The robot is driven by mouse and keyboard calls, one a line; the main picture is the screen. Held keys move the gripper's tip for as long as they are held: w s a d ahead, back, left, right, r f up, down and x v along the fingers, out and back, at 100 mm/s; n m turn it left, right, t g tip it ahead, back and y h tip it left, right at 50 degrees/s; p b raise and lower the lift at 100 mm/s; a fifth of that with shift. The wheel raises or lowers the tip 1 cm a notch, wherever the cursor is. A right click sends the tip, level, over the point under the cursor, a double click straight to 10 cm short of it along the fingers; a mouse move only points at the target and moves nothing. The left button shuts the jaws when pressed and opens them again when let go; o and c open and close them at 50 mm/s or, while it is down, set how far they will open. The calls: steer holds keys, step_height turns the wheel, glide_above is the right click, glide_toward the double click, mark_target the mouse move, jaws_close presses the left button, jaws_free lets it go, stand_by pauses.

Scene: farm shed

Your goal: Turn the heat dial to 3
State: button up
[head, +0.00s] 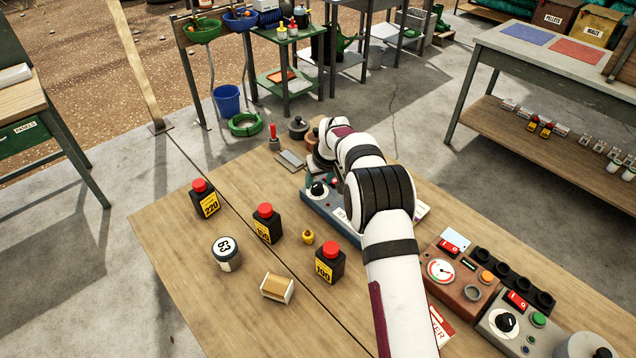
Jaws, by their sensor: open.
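A blue-grey control box (330,218) stands on the wooden table, partly hidden behind my arm. A black dial with a white mark (318,189) sits on its left part. Its scale and lettering are too small to read, so I cannot tell its setting or confirm that it is the heat dial. My gripper (322,170) points down just behind this dial, at the far side of the box. It is mostly hidden by my wrist, and I cannot see whether it touches anything. A second black dial (506,322) is on a grey box (483,327) at the lower right.
A brown gauge box (462,300) stands right of my arm, near a black socket strip (512,278). The table's left front is clear.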

mark_target(317, 188)
steer(key=shift+x, duration=1.25)
jaws_close()
steer(key=m, duration=0.2)
steer(key=m+h, duration=0.1)
steer(key=m, duration=0.1)
steer(key=m+h, duration=0.1)
steer(key=shift+a+m, duration=0.25)
steer(key=shift+m, duration=0.15)
steer(key=m+h, duration=0.2)
steer(key=m, duration=0.2)
steer(key=shift+a+m, duration=0.1)
steer(key=shift+m, duration=0.6)
